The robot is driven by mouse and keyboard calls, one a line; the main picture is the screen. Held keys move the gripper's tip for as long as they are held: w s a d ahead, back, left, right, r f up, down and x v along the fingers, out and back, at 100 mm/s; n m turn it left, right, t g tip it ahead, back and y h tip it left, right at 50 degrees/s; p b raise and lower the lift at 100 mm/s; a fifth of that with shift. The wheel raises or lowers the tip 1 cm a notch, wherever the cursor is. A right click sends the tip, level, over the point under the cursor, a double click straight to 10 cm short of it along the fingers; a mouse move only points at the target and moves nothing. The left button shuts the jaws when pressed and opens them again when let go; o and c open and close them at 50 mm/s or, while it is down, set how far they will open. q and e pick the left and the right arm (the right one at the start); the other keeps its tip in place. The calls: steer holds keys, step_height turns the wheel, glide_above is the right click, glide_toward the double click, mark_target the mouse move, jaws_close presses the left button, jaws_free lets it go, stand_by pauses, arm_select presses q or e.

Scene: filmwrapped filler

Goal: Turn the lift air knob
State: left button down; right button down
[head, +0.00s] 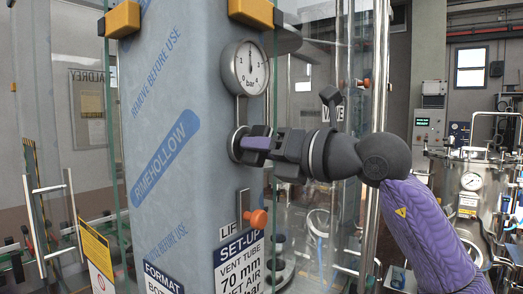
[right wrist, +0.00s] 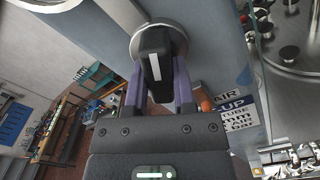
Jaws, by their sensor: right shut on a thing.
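The lift air knob (right wrist: 152,50) is black with a white pointer line and sits on a round silver plate (right wrist: 178,38). In the head view the plate (head: 234,144) shows on the grey-blue panel, below the bar gauge (head: 245,68). My right gripper (head: 253,143) reaches it from the right. Its purple fingers lie on both sides of the knob, shut on it; the right wrist view shows this too (right wrist: 159,88). In the head view the fingers hide much of the knob. The white line runs nearly upright in the right wrist view. My left gripper is not in view.
An orange-red knob (head: 259,218) sticks out below, beside a partly hidden "LIF" label. A set-up card (head: 238,262) is below it. Yellow-orange blocks (head: 251,12) are above. Glass panels and a metal post (head: 378,70) stand close around my right arm. A steel vessel (head: 467,200) is at right.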

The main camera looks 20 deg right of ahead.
stand_by(0.4)
steer(key=shift+c, duration=2.2)
jaws_free()
steer(key=shift+s+d+f+b, duration=0.1)
steer(key=shift+s+d+b, duration=0.15)
steer(key=shift+b, duration=0.05)
steer(key=b+v, duration=0.3)
steer(key=v, duration=0.6)
steer(key=shift+s+d, duration=0.1)
